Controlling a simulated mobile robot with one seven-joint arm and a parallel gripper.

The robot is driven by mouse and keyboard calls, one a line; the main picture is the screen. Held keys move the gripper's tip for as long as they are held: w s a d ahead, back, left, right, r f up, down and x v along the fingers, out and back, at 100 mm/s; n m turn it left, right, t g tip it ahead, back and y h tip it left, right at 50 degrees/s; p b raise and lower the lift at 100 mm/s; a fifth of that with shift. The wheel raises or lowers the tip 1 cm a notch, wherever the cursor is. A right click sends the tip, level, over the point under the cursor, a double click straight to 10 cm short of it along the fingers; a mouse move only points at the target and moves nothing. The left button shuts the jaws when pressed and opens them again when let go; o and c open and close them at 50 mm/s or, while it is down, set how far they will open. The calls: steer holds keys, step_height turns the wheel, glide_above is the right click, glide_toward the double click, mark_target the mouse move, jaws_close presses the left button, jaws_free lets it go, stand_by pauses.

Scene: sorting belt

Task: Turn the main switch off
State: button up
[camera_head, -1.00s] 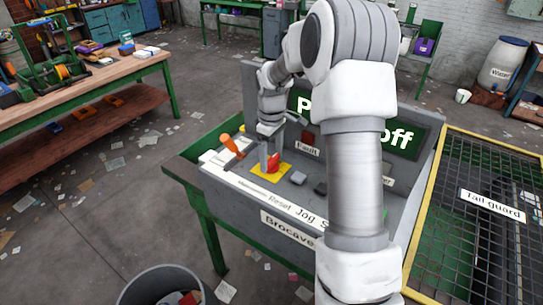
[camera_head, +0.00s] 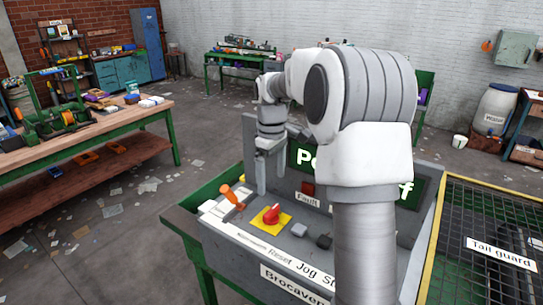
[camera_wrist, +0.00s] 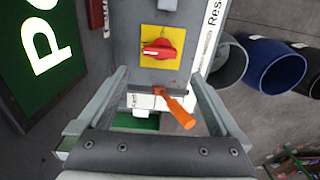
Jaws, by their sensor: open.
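The red rotary switch (camera_head: 271,215) stands on a yellow square plate (camera_head: 284,221) on the grey control console. In the wrist view the red knob (camera_wrist: 160,49) lies crosswise, with a pale mark near its left end. My gripper (camera_head: 268,188) is open and empty, above and behind the knob, apart from it. In the wrist view my gripper (camera_wrist: 158,76) shows its two fingers spread on either side, with the knob beyond their tips.
An orange-handled lever (camera_head: 231,194) stands left of the switch; it also shows between my fingers in the wrist view (camera_wrist: 178,110). Grey buttons (camera_head: 299,230) and a red Fault lamp (camera_head: 308,188) are close by. The mesh tail guard (camera_head: 490,220) is at the right.

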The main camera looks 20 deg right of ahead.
step_height(320, 180, up, 7)
stand_by(0.6)
steer(key=s+a+r+m+t, duration=0.1)
steer(key=s+a+r+m, duration=0.2)
steer(key=s, duration=0.4)
steer(key=s+a+r+t, duration=0.2)
steer(key=s+a, duration=0.3)
steer(key=s, duration=0.2)
steer(key=s+a+f+m+t, duration=0.1)
steer(key=s+f+m, duration=0.1)
steer(key=s, duration=0.5)
steer(key=s+a+f+m+t, duration=0.1)
steer(key=s+a+f, duration=0.1)
steer(key=s, duration=0.5)
steer(key=shift+f+m+t, duration=0.3)
steer(key=shift+f+m, duration=0.1)
steer(key=shift+f, duration=0.2)
